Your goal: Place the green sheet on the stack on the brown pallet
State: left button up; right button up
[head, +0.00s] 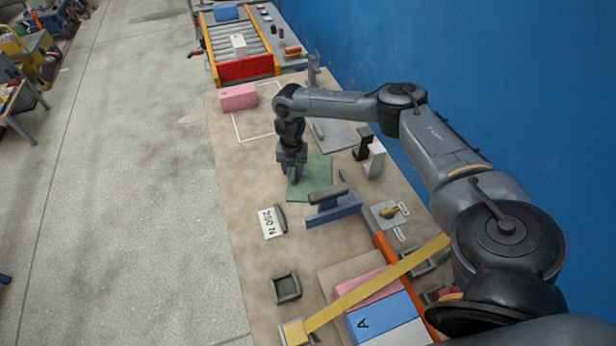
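The green sheet (315,179) lies flat on the tan table, near its middle. My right gripper (292,176) points down over the sheet's left part and hides some of it. Whether its fingers are apart or touch the sheet is too small to tell. A brown board (342,268), which looks like the pallet, lies at the lower right. A pink block (368,290) and a blue block marked A (378,318) are on it, partly hidden by a yellow bar. My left gripper is not in view.
A blue stand with a grey top (335,205) is just below the sheet. Black and white upright blocks (374,160) stand to its right. The yellow bar (375,287) crosses above the blocks. A pink block (238,97) and a roller conveyor (238,45) are farther back.

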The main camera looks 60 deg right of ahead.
grip_shut()
